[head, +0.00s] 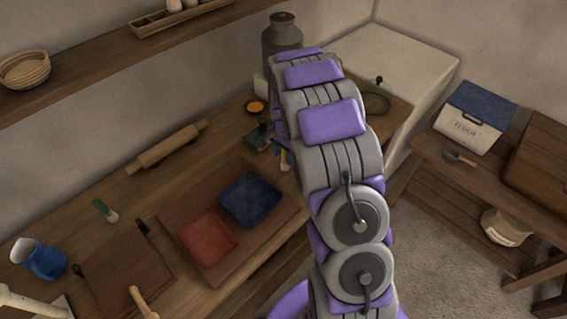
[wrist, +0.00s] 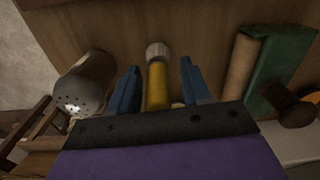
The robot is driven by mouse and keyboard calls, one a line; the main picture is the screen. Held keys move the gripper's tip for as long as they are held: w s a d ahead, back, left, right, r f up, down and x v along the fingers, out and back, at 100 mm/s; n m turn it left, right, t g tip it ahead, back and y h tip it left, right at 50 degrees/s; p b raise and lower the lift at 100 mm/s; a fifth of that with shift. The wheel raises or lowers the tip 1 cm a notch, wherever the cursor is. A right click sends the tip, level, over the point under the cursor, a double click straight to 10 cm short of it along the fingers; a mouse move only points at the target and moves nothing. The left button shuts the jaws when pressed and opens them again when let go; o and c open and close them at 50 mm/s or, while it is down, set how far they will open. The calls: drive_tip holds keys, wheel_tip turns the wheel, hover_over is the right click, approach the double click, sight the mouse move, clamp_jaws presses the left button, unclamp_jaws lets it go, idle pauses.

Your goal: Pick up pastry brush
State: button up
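A brush-like thing with a yellow handle and a pale, ribbed tip, which looks like the pastry brush (wrist: 157,80), shows in the wrist view between my fingers. My gripper (wrist: 157,84) is open; its two blue fingers stand on either side of the yellow handle, with a gap visible on both sides. The lower part of the handle is hidden behind my gripper's dark edge. In the head view my arm covers most of this spot; only a little yellow and blue shows beside it.
Close by in the wrist view are a shaker with a holed top (wrist: 82,85) at left and a green block-like thing (wrist: 283,58) at right, with a dark knob (wrist: 292,108). The wooden counter also holds a rolling pin (head: 165,145), red tray (head: 207,240), blue tray (head: 250,198) and blue jug (head: 40,260).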

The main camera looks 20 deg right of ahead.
drive_tip(key=shift+d, duration=0.45)
drive_tip(key=c, duration=0.6)
drive_tip(key=shift+a, duration=0.15)
clamp_jaws()
drive_tip(key=shift+a, duration=0.1)
